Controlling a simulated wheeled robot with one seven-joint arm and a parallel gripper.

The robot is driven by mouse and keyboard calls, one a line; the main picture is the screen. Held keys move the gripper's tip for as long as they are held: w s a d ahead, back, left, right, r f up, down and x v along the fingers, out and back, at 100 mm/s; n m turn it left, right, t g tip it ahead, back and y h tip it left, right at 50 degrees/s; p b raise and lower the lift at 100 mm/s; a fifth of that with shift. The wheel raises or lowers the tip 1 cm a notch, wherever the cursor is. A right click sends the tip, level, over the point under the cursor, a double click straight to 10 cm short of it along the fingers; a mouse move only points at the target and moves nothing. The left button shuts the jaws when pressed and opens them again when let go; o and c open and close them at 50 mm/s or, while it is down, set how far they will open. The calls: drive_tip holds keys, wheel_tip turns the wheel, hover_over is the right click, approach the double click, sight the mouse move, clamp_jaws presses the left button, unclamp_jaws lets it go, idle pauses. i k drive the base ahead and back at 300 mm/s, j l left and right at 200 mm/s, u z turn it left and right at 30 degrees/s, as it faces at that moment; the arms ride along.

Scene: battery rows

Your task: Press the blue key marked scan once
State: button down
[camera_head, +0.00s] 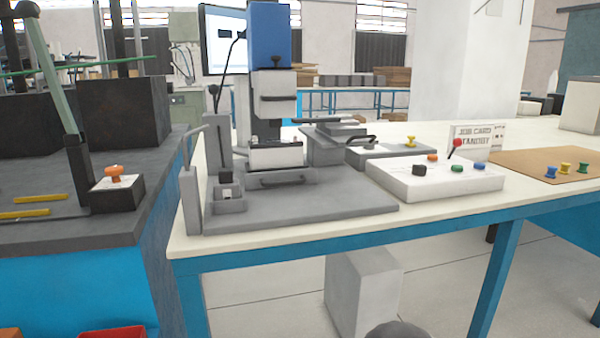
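A white control box (425,186) stands on the pale table right of the grey press fixture. No scan lettering is readable, so I cannot tell which one is the scan key. A blue peg-like piece (551,172) stands on the brown board at the right. My gripper is not in view.
The grey press fixture (330,210) with a blue-topped column (268,35) fills the table's left part. A job card sign (476,140) stands behind the box. A brown board (530,160) lies right. A dark bench (60,200) is at left.

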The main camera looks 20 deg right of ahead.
sight(478, 165)
drive_tip(key=z, duration=1.4)
